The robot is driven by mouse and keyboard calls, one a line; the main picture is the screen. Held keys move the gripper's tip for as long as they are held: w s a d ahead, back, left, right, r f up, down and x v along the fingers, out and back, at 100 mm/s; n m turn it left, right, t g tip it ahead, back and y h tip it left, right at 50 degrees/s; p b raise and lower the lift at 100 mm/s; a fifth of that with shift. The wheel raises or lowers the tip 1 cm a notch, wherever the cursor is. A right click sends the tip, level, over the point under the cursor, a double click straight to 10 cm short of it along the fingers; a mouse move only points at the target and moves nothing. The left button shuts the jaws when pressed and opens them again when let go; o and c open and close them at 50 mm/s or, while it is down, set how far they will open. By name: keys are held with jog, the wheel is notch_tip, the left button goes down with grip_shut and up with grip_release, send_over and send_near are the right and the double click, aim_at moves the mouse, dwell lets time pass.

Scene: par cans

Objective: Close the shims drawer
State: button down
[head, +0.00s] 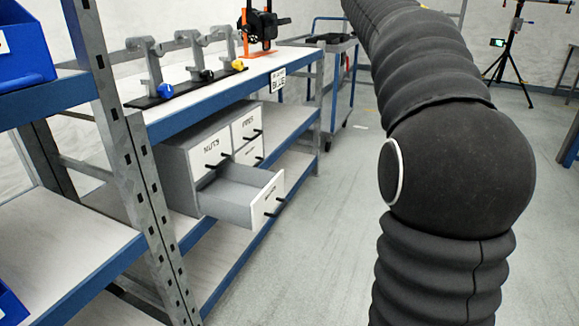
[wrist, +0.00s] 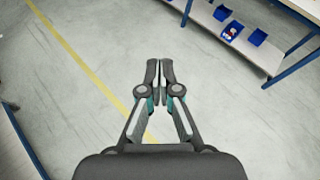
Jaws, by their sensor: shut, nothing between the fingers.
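A grey cabinet (head: 178,152) with several small drawers stands on the shelf under the workbench in the head view. Its lower drawer (head: 266,200) is pulled well out, with its white front toward the aisle and its tray looking empty. The label on that front is too small to read, so I cannot confirm it is the shims drawer. The drawers labelled NUTS (head: 210,146) and FUSES (head: 247,124) are closed. My gripper (wrist: 160,62) shows in the wrist view with its fingers together, over bare floor and away from the cabinet. The head view does not show it.
A metal shelf post (head: 135,170) stands left of the cabinet. The workbench top (head: 200,85) carries clamp stands and an orange device. A blue cart (head: 340,85) stands behind. The aisle floor (head: 310,240) is clear. Blue bins (wrist: 222,13) sit on a shelf in the wrist view.

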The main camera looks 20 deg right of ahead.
jog(key=w+d+f+n+t+h+b, duration=0.2)
jog(key=w+d+f+n, duration=0.15)
jog(key=d+f, duration=0.3)
jog(key=w+f+n+t+y+b, duration=0.1)
jog(key=w+f+n+t+y, duration=0.2)
jog(key=w+f+n+t, duration=0.45)
jog(key=w+f+n+t+y+b, duration=0.15)
jog(key=w+f+n+y, duration=0.3)
jog(key=f, duration=0.55)
jog(key=w+a+f+n+y, duration=0.1)
jog(key=a+f+n+y, duration=0.6)
jog(key=a+f, duration=0.55)
jog(key=s+a+f+n+g+y, duration=0.5)
jog(key=s+a+y, duration=0.4)
jog(key=a, duration=0.5)
jog(key=w+a+f+m, duration=0.1)
jog(key=w+a+f, duration=0.5)
jog(key=w+a, duration=0.1)
jog(key=shift+w+a+f+b, duration=0.3)
jog(key=shift+a+b, duration=0.1)
jog(key=shift+a, duration=0.4)
